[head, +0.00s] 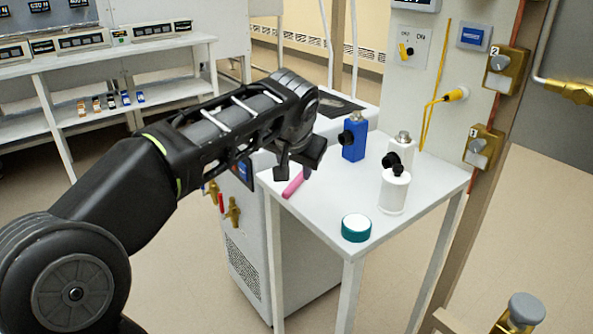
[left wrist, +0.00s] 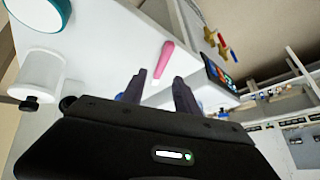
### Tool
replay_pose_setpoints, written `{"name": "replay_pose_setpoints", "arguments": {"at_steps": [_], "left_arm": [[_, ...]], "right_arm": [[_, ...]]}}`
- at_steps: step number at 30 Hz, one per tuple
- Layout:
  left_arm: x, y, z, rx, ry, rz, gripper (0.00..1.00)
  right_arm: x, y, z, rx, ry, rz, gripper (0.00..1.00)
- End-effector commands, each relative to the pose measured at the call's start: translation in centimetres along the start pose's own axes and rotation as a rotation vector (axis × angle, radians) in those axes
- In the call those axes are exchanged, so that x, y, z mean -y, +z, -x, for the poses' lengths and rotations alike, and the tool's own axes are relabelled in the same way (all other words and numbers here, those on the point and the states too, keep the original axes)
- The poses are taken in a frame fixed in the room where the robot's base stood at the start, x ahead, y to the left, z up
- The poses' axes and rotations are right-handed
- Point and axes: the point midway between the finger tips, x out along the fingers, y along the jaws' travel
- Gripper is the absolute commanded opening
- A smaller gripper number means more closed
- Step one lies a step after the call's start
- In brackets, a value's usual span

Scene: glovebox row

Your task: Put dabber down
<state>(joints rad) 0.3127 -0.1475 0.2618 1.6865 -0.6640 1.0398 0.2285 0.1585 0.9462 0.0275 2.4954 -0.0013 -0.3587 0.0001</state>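The dabber looks to be the pink stick (head: 293,185) at the left edge of the small white table (head: 330,205). In the left wrist view the pink stick (left wrist: 165,58) lies on the white surface just beyond my fingertips, its narrow end toward them. My left gripper (head: 298,172) hangs over that table edge, close to the stick's upper end. In the left wrist view its two fingers (left wrist: 157,80) stand apart, with no clear contact on the stick. My right gripper is in neither view.
On the table stand a blue bottle (head: 354,137), a white bottle (head: 393,191) with a black cap, another white bottle behind it, and a round teal-and-white container (head: 356,228). A panel with brass valves (head: 484,147) rises at right. The table's front middle is bare.

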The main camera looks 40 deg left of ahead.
Motion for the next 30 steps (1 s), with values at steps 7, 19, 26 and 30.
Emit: {"name": "replay_pose_setpoints", "arguments": {"at_steps": [7,19,26,30], "left_arm": [[0.0,-0.2,5.2,-0.004,0.001,-0.001,0.37],[0.0,0.0,6.8,0.0,0.0,-0.001,0.37],[0.0,0.0,6.7,0.0,0.0,-0.001,0.37],[0.0,0.0,6.7,0.0,0.0,-0.001,0.37]], "right_arm": [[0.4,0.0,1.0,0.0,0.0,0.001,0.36],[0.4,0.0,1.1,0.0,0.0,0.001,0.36],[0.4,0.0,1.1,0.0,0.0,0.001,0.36],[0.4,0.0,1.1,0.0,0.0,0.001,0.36]]}}
